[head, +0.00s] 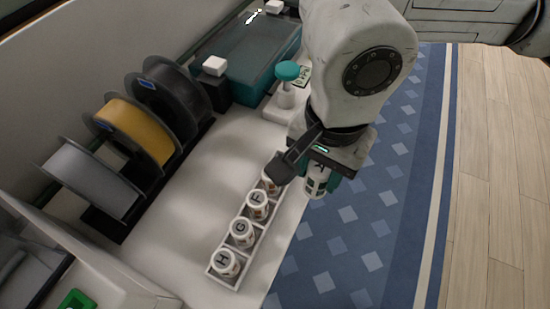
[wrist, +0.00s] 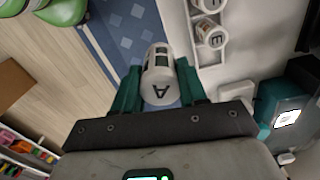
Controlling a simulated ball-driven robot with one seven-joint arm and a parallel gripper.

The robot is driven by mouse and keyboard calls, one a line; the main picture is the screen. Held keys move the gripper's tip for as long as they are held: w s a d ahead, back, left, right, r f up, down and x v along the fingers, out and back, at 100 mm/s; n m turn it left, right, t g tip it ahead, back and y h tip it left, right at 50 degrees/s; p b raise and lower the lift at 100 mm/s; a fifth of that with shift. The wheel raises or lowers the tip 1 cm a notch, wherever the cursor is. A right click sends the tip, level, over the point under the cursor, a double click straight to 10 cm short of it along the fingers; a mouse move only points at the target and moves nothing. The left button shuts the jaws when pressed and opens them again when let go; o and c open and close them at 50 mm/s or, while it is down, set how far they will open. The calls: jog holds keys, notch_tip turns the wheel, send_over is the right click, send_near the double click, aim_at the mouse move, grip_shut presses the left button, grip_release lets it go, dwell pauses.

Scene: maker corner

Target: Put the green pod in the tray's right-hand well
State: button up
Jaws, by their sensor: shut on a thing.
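The jar also shows between the teal fingers in the wrist view (wrist: 159,80), held above the blue rug beside the white bench edge. A narrow white tray (head: 217,280) holds a row of white lettered jars, among them H (head: 226,264), G (head: 242,233) and F (head: 257,205). The tray's far end is partly hidden by my gripper. I see no clear green pod; a small green piece (head: 76,299) sits on a pale machine at the lower left, and I cannot tell what it is.
Upright spools, one yellow (head: 135,131) and one grey (head: 90,185), stand along the wall. A teal-topped white stand (head: 287,72) and a teal box (head: 250,65) are at the back. The bench between spools and tray is clear. A patterned blue rug (head: 350,240) lies below.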

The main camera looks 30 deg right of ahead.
jog(key=w+f, duration=0.3)
jog(key=w, duration=0.1)
jog(key=w+d+f, duration=0.1)
jog(key=w+f, duration=0.2)
jog(key=w, duration=0.1)
jog(key=w+f, duration=0.3)
jog(key=w, duration=0.1)
jog(key=shift+w+d+f+p, duration=0.25)
jog(key=shift+w+d+p, duration=0.05)
jog(key=shift+w+p, duration=0.1)
jog(key=shift+f, duration=1.55)
jog(key=shift+f, duration=0.15)
jog(key=o, duration=1.1)
jog(key=shift+c, duration=0.2)
